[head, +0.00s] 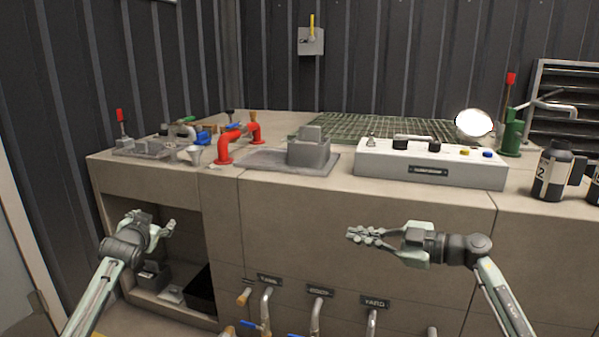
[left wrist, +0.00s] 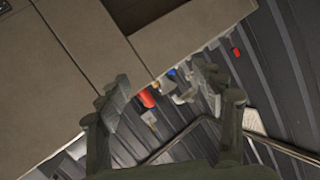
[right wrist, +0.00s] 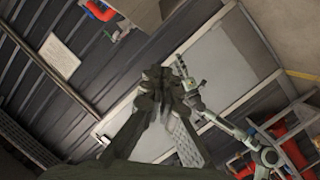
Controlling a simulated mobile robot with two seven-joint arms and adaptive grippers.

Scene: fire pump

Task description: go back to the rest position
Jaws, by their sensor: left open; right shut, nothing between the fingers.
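My left gripper (head: 150,228) is in front of the open compartment at the left of the bench. It is open and empty; its spread fingers also show in the left wrist view (left wrist: 165,98). My right gripper (head: 354,235) is in front of the bench's front panels, pointing left. Its fingers are together with nothing between them, as the right wrist view (right wrist: 163,75) also shows. Both grippers are below the bench top (head: 225,172) and hold nothing.
On the bench top are red pipes (head: 224,150), a grey block (head: 308,152), a white control box (head: 430,166) and a black canister (head: 552,172). Valve handles (head: 265,305) with labels stick out low on the front. A dark bin (head: 201,290) sits in the open compartment.

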